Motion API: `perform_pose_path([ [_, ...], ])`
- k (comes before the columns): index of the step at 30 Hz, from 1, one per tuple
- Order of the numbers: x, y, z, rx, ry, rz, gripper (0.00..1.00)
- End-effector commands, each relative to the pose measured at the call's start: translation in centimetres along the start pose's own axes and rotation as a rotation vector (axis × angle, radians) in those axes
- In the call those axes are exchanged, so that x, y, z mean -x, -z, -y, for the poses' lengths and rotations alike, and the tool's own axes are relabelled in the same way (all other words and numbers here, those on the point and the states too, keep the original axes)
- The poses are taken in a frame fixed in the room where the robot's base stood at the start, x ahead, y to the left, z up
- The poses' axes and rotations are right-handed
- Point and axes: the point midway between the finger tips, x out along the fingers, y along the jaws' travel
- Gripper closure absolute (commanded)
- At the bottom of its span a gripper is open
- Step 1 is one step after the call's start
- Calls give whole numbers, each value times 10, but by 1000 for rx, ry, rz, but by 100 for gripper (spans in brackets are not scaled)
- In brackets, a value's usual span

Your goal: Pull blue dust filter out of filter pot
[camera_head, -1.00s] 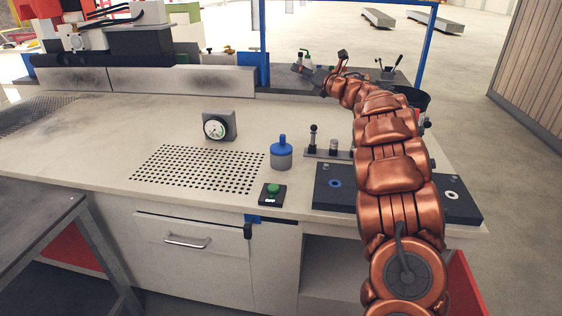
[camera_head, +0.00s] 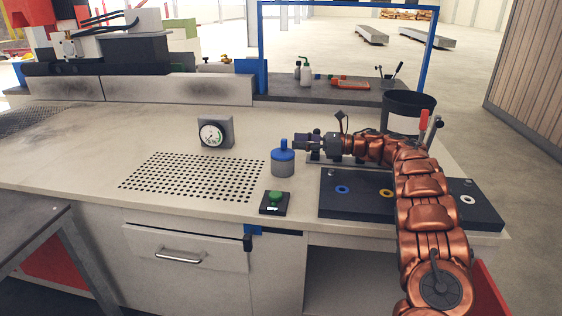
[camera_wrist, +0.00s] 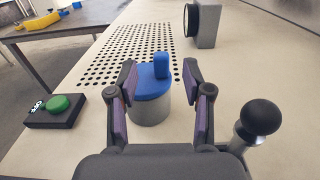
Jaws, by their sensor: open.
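The blue dust filter (camera_head: 283,150) sits in the grey filter pot (camera_head: 283,168) on the bench, with its blue knob standing upright. In the wrist view the blue filter (camera_wrist: 153,86) and the pot (camera_wrist: 151,112) lie ahead of my gripper (camera_wrist: 163,78), seen between its two purple-padded fingers. My gripper is open and empty. In the head view my gripper (camera_head: 297,142) points left, just to the right of the filter knob and near its height. I cannot tell whether a finger touches it.
A green button box (camera_head: 274,202) stands in front of the pot. A dial gauge (camera_head: 215,133) stands behind left, beyond a perforated area (camera_head: 190,177). A black ball-topped lever (camera_wrist: 260,118) is close on the right in the wrist view. A dark plate (camera_head: 410,208) with coloured rings lies right.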

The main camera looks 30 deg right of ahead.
Motion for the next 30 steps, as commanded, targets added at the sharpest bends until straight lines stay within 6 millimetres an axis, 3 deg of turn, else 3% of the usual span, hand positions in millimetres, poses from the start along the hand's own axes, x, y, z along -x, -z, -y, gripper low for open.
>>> perform_pose_path([
  [5, -10, 1, 0, -1, 0, 0, 50],
  [15, -54, 4, 0, -2, -1, 0, 50],
  [22, -56, 4, 0, -2, -1, 1, 50],
  [30, -57, 4, 0, -2, -1, 1, 77],
])
